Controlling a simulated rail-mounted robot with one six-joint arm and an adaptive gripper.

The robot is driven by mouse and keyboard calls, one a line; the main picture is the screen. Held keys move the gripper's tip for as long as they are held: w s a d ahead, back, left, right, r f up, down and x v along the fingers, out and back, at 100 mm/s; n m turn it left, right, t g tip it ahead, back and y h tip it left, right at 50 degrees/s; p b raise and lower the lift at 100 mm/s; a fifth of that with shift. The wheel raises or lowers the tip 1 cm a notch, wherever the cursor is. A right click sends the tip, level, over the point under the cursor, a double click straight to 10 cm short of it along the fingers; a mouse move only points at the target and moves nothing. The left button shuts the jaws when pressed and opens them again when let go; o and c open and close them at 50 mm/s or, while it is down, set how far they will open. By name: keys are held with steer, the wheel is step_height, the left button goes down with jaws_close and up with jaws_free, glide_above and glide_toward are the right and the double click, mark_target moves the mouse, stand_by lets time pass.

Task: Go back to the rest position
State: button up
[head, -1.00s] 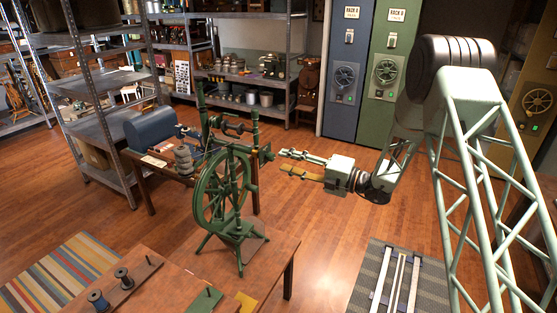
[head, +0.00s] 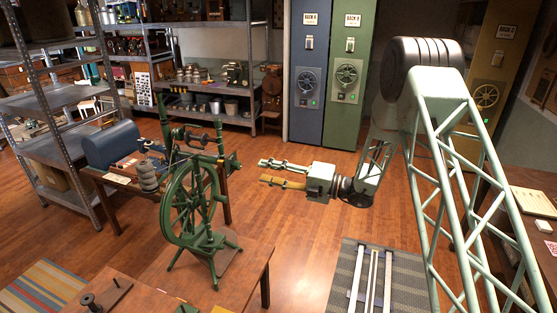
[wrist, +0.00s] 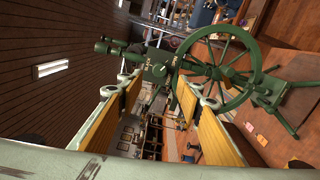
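My gripper (head: 272,173) is at the end of my pale green lattice arm, held level in the air over the open floor. Its two fingers with yellow pads point left, stand apart, and hold nothing. The green spinning wheel (head: 190,200) stands upright on the wooden table to the left, apart from the fingertips. In the wrist view, the fingers (wrist: 155,100) are spread with empty space between them, and the spinning wheel (wrist: 222,72) lies beyond them, sideways in the picture.
The wooden table (head: 240,280) is at front left. A grey mat (head: 408,290) with rails lies on the floor. Cabinets (head: 347,75) stand behind, metal shelving (head: 65,100) at the left, and a bench (head: 510,230) at the right edge. Wooden floor (head: 310,240) is clear below my gripper.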

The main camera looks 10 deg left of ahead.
steer(key=shift+s+r, duration=0.1)
steer(key=s+d+r+n+g+h+b, duration=0.2)
steer(key=s+d+r+n+b, duration=0.15)
steer(key=s+n, duration=0.45)
steer(key=s+d+r+n+g+h+b, duration=0.2)
steer(key=s+d+r+n+h, duration=0.15)
steer(key=s, duration=0.85)
steer(key=s+d+r+n+g+h+b, duration=0.1)
steer(key=s+d+r+n+g+b, duration=0.15)
steer(key=s+d+r+n, duration=0.4)
steer(key=s+d+f+n+t+h+b, duration=0.2)
steer(key=s+d+n, duration=0.4)
steer(key=s+d, duration=0.3)
steer(key=s+d+f+n+t+h+b, duration=0.3)
steer(key=s+d+n+h+b, duration=0.2)
steer(key=s+d, duration=0.4)
steer(key=s+d+f+n+t+h+b, duration=0.2)
steer(key=s+d+f+n+h+b, duration=0.1)
steer(key=s+d+n, duration=0.4)
steer(key=s+d+h, duration=0.1)
steer(key=s+d, duration=0.2)
steer(key=s, duration=0.3)
steer(key=shift+f, duration=0.15)
